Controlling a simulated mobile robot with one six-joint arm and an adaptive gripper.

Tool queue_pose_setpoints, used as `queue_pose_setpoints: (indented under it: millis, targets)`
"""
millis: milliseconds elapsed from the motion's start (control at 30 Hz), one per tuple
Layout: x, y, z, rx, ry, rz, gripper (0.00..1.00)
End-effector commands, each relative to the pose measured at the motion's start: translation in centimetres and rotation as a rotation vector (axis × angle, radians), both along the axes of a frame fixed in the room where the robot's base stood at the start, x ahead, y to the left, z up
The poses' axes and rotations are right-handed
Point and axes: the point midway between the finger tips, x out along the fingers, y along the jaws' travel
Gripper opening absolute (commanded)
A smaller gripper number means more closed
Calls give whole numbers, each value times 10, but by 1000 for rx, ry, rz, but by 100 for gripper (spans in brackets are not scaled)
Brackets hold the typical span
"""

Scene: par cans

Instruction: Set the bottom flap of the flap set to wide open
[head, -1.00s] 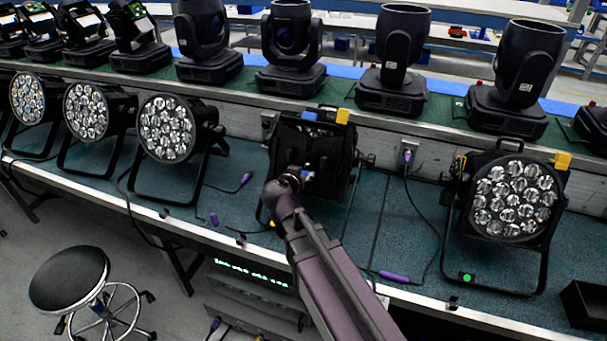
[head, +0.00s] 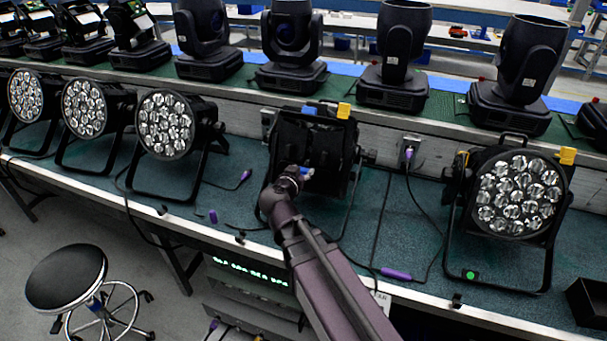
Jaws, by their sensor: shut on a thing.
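The flap set (head: 320,145) is on the black par can in the middle of the bench, with a blue tag and a yellow tag (head: 344,110) at its top. Its dark flaps stand out around the lamp's front, and the lens face is not visible. My gripper (head: 303,174) is at the lower front of the flap set, small and dark against it. It is shut on the bottom flap, though the fingertips and most of that flap are hard to make out behind my wrist.
A par can with a lit-looking lens array (head: 515,195) stands to the right, and several similar ones (head: 166,125) stand to the left. Moving-head lights (head: 290,50) line the shelf behind. Purple-ended cables (head: 397,274) lie on the bench. A stool (head: 66,279) stands in front.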

Motion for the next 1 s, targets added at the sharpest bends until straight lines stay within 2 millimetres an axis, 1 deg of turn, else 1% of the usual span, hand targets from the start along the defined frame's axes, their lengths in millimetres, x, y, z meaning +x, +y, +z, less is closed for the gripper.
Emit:
queue_pose_setpoints:
  millis: [33,1000]
  targets:
    - [-3,1,-7,-8,-21,2,9]
    - [-31,12,-27,-233,-574,-1,9]
